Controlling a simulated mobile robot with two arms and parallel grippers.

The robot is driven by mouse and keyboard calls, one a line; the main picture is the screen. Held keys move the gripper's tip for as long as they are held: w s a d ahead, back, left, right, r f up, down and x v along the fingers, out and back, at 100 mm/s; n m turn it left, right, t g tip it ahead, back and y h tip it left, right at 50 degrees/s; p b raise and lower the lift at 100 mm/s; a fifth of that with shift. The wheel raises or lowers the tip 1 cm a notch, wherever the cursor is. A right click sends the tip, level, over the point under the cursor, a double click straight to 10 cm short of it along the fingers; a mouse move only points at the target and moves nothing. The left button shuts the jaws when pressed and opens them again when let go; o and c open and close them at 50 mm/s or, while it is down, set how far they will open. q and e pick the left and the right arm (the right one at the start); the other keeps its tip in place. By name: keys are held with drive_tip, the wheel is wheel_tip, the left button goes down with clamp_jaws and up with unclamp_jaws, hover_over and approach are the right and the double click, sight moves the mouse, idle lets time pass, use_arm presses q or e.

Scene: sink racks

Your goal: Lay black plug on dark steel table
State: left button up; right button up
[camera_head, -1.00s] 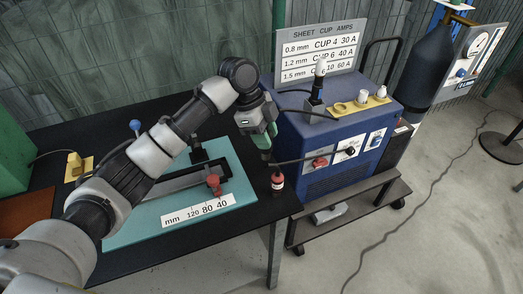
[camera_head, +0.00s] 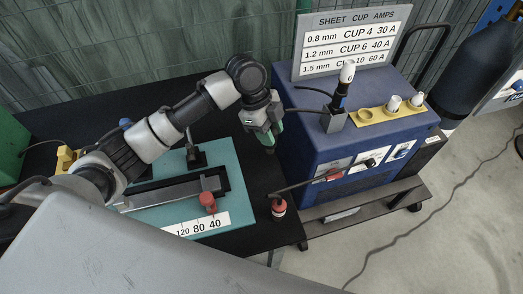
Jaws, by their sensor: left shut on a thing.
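My left gripper (camera_head: 267,138) hangs over the dark steel table (camera_head: 262,176), between the teal mat and the blue power unit. It is shut on a small dark thing, which looks like the black plug (camera_head: 270,151); the jaws hide most of it. I cannot tell whether it touches the tabletop. My right gripper is not in view.
The blue unit (camera_head: 310,135) stands close on the right. The red item (camera_head: 279,208) stands near the table's right edge. Bare black tabletop lies between mat and unit.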

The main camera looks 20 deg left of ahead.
use_arm(q)
drive_tip(key=s+f, duration=0.1)
drive_tip(key=f, duration=0.1)
drive_tip(key=s+f+p, duration=0.1)
drive_tip(key=s+a+f, duration=0.1)
drive_tip(key=f, duration=0.1)
drive_tip(key=shift+a+f+p, duration=0.1)
drive_tip(key=shift+f+p, duration=0.2)
drive_tip(key=shift+f, duration=0.4)
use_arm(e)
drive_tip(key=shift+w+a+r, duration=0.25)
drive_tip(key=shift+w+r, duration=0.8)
use_arm(q)
drive_tip(key=o, duration=0.8)
drive_tip(key=shift+f, duration=0.15)
drive_tip(key=shift+o, duration=0.8)
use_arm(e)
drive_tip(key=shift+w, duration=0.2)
use_arm(q)
drive_tip(key=b+v, duration=0.1)
drive_tip(key=v, duration=1.1)
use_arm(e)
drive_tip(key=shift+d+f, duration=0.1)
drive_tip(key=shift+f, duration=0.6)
